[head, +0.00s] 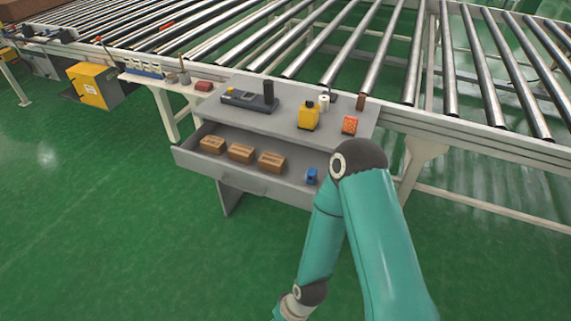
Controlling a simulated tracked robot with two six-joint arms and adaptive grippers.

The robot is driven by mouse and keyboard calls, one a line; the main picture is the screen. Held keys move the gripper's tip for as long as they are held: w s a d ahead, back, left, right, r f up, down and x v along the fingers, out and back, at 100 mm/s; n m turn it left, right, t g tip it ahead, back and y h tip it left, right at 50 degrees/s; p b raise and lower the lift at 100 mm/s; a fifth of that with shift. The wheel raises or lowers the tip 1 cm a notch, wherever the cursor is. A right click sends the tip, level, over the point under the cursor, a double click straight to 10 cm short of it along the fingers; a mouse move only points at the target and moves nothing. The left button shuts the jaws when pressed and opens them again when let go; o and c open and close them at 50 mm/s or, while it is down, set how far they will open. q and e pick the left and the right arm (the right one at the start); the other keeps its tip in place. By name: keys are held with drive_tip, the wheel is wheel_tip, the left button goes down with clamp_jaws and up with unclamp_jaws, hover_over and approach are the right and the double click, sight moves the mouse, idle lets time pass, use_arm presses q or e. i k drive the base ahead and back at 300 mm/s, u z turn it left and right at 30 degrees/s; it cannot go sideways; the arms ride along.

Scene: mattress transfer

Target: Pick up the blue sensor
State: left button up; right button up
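The blue sensor (311,176) is a small blue block with a dark part. It sits inside the open grey drawer (231,182), towards the drawer's right end and close to my arm's elbow in the picture. One teal arm of mine comes up from the bottom right, bends at a dark elbow joint and runs back down to the lower edge. Its gripper is out of the picture. My other arm and gripper do not show. The elbow covers the drawer's right end.
Three cardboard boxes (241,152) lie in the drawer left of the sensor. A roller conveyor (330,45) runs behind. The green floor in front is clear.

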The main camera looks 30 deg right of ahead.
sight(312, 177)
drive_tip(key=z, duration=0.1)
drive_tip(key=i, duration=0.8)
drive_tip(key=z, duration=0.65)
